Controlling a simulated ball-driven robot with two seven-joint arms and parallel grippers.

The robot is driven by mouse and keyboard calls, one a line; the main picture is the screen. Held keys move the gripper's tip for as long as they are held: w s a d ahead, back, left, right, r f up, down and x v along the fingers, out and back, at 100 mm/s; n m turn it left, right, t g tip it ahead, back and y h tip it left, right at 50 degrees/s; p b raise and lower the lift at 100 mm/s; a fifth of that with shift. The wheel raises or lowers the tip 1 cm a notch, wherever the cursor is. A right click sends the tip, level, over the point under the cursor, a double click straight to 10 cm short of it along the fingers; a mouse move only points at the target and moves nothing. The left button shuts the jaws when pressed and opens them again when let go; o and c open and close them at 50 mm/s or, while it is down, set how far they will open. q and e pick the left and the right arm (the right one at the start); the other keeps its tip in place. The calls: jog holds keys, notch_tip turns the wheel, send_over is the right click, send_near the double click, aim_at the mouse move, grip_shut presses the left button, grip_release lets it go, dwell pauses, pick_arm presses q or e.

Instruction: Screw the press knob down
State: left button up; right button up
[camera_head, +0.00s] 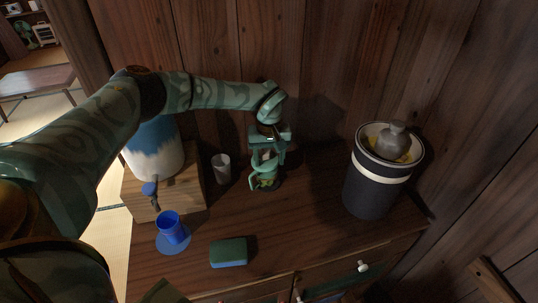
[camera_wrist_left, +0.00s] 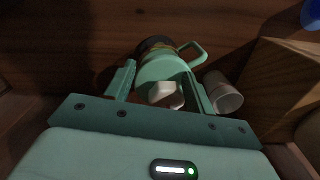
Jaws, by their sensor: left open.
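The press (camera_head: 265,180) stands on the wooden cabinet top, left of the dark crock, with green and yellow contents low in it. Its round green lid with a side handle shows in the wrist view (camera_wrist_left: 160,67). The pale press knob (camera_wrist_left: 166,94) shows there over the lid, between my fingers; the gripper hides it in the head view. My left gripper (camera_head: 267,147) is open right above the press, and in the wrist view (camera_wrist_left: 160,75) its fingers stand on either side of the knob, with no clear contact. My right gripper is out of view.
A dark crock (camera_head: 368,190) with a grey weight (camera_head: 396,141) stands right. A grey cup (camera_head: 221,168) is close left of the press. A blue-and-white dispenser (camera_head: 155,155) on a wooden box, a blue cup (camera_head: 171,228) and a green sponge (camera_head: 229,252) are left and front.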

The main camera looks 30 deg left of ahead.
pick_arm(q)
notch_tip(320, 180, up, 8)
jog(key=p, duration=0.6)
jog(key=shift+a, duration=0.15)
dwell(0.5)
